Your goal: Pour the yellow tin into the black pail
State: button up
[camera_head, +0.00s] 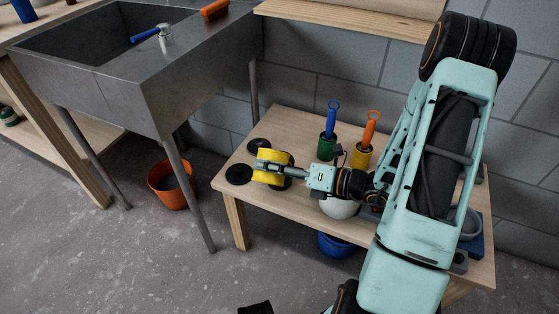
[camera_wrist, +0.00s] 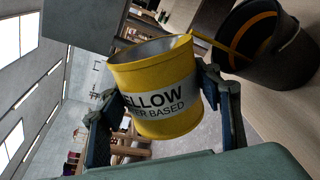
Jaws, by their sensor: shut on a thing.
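The yellow tin (camera_wrist: 150,75), with a grey lettered band, is in my gripper (camera_wrist: 158,95), one finger on each side. In the head view the tin (camera_head: 273,154) is tilted well over above the left part of the low wooden table. The black pail (camera_wrist: 295,62) is at the right of the wrist view, beside the tin's rim. A thin yellow streak (camera_wrist: 212,45) runs from the tin's lip to the pail's mouth, and a yellow-orange band shows inside the pail. In the head view the pail is mostly hidden behind the tin and gripper.
Flat black discs (camera_head: 239,174) lie at the table's left end. A green pot (camera_head: 326,149) and a yellow pot (camera_head: 361,158) with brushes stand behind my gripper. A grey sink (camera_head: 150,95) stands to the left.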

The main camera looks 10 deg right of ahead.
aim_at(274, 155)
dwell(0.4)
jog(key=shift+w+r+m+p, duration=0.1)
jog(key=shift+r+m+p, duration=0.35)
jog(key=shift+m+p, duration=0.45)
dwell(1.2)
jog(key=shift+w+d+f+m+g, duration=0.15)
jog(key=shift+f+m+g, duration=0.25)
jog(key=shift+m, duration=0.3)
dwell(1.2)
jog(key=shift+w+d+r+m+g+p, duration=0.15)
jog(key=shift+w+d+r+m+p, duration=0.2)
jog(key=shift+p, duration=0.55)
jog(key=shift+w+r+m+g+p, duration=0.15)
jog(key=shift+w+m+p, duration=0.25)
jog(key=shift+p, duration=0.5)
jog(key=shift+w+d+r+m+g+y+p, duration=0.1)
jog(key=shift+w+r+m+g+y+p, duration=0.25)
jog(key=shift+m+p, duration=0.8)
dwell(0.7)
